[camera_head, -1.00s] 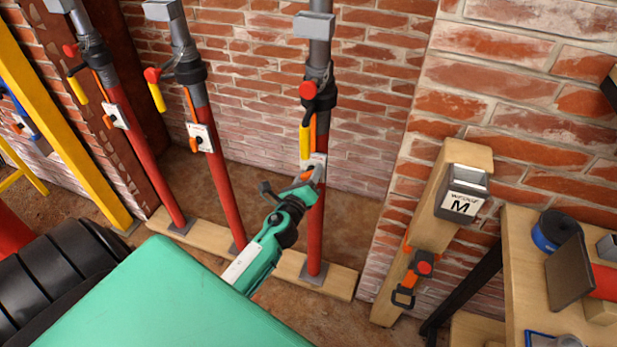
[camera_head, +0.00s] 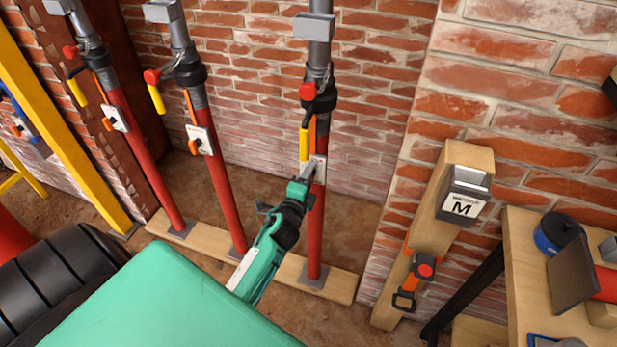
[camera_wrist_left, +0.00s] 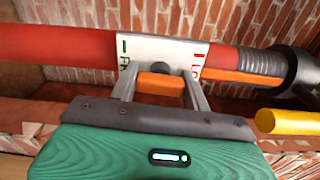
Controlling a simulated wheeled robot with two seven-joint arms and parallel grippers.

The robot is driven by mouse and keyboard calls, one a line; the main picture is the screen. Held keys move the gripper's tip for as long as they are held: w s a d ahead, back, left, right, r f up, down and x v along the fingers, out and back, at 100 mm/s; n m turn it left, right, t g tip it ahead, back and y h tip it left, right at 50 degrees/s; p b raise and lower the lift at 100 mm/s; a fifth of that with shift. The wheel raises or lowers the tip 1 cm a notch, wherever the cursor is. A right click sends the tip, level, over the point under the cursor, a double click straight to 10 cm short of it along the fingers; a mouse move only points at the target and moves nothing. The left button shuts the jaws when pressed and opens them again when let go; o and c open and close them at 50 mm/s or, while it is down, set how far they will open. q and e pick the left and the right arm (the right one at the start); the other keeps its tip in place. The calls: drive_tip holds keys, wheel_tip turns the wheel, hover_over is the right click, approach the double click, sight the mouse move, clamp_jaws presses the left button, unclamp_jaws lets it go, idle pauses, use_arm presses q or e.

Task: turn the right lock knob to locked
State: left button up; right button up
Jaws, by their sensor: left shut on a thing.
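The right prop (camera_head: 316,225) is a red post with a white lock plate (camera_head: 320,165) partway up. My left gripper (camera_head: 308,174) is at that plate, its fingers hiding most of the knob in the head view. In the left wrist view, the orange lock knob (camera_wrist_left: 160,84) sits between the two grey fingers of my left gripper (camera_wrist_left: 160,88), which is shut on it. The white plate (camera_wrist_left: 150,52) behind it has a green mark at its left and red lettering at its right, both partly hidden. The knob's long side runs roughly along the post. My right gripper is not in view.
A yellow handle (camera_head: 304,143) hangs just above the plate, close to my fingers; it also shows in the left wrist view (camera_wrist_left: 285,121). Two similar props (camera_head: 222,190) stand to the left. A wooden post with a gauge (camera_head: 463,195) and a workbench (camera_head: 525,290) are at right.

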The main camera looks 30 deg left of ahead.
use_arm(q)
drive_tip(key=shift+f+n, duration=0.1)
drive_tip(key=shift+n, duration=0.3)
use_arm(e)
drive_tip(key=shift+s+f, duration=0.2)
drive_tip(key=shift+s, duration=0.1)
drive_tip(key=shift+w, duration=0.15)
use_arm(q)
drive_tip(key=o, duration=1)
drive_tip(key=shift+c, duration=0.2)
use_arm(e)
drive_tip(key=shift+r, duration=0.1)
use_arm(q)
drive_tip(key=shift+s, duration=0.1)
drive_tip(key=shift+s+d, duration=0.1)
drive_tip(key=shift+s, duration=0.2)
drive_tip(key=b+v, duration=0.1)
drive_tip(key=v, duration=1.2)
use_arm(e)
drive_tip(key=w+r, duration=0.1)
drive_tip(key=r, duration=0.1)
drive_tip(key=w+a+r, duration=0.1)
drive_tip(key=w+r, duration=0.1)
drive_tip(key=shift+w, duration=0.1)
